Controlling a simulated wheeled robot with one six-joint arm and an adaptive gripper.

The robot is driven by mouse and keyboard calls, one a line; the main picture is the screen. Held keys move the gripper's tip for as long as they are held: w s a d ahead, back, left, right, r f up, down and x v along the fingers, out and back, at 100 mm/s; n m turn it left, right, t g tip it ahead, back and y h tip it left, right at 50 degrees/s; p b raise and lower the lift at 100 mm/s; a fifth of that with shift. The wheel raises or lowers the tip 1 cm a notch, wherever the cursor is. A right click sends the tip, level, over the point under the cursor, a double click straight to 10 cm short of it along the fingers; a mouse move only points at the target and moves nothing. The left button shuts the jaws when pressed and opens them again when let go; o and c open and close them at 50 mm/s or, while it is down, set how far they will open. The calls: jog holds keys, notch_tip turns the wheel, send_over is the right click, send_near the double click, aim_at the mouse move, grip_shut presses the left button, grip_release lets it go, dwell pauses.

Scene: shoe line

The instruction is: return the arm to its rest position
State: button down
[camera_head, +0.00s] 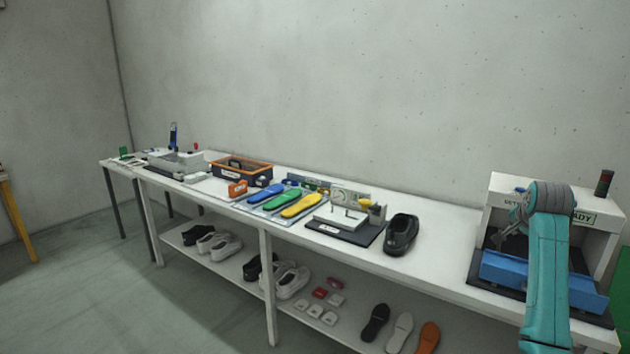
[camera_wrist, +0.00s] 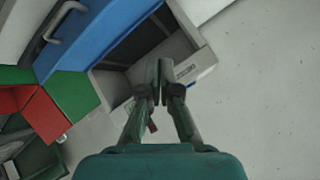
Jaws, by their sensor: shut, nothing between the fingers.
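My arm rises at the right of the head view, in front of a white box-shaped machine (camera_head: 502,192) with a blue tray (camera_head: 500,268) at its front. Behind the fingers there is a pale box-like part (camera_wrist: 195,68) with small lettering. I cannot tell how far the fingers are from it.
A black shoe (camera_head: 401,234) stands on the long white table (camera_head: 440,262), left of the machine. Blue, green and yellow insoles (camera_head: 301,205) and an orange-rimmed bin (camera_head: 243,169) lie farther left. A signal light (camera_head: 604,183) stands on the machine. Shoes fill parts of the lower shelf.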

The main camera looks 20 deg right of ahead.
jog(key=a+f+n+t, duration=0.1)
jog(key=a+f, duration=0.3)
jog(key=f, duration=0.3)
jog(key=a+f+n, duration=0.1)
jog(key=a+f, duration=0.3)
jog(key=f, duration=0.3)
jog(key=s+a+f+n+t+y, duration=0.1)
jog(key=s+a+f+n, duration=0.1)
jog(key=s+a+f, duration=0.4)
jog(key=s+a+f+n+t, duration=0.1)
jog(key=s+a+f+n, duration=0.15)
jog(key=a+f, duration=0.7)
jog(key=s+a+f+n+t+y, duration=0.1)
jog(key=s+a+f, duration=0.3)
jog(key=a+f, duration=0.4)
jog(key=s+a+n+t+y, duration=0.1)
jog(key=s+a+n, duration=0.1)
jog(key=s+a, duration=0.65)
jog(key=s+a+n+t+y, duration=0.15)
jog(key=s+a, duration=0.45)
jog(key=s, duration=0.6)
jog(key=s+a+r+n+y, duration=0.1)
jog(key=s+a+r+n, duration=0.1)
jog(key=s+r, duration=0.4)
jog(key=s+a+r+n, duration=0.3)
jog(key=s+r, duration=0.4)
jog(key=s, duration=0.7)
jog(key=shift+a+r+t+y, duration=0.35)
jog(key=shift+a+t, duration=0.1)
jog(key=shift+a, duration=0.45)
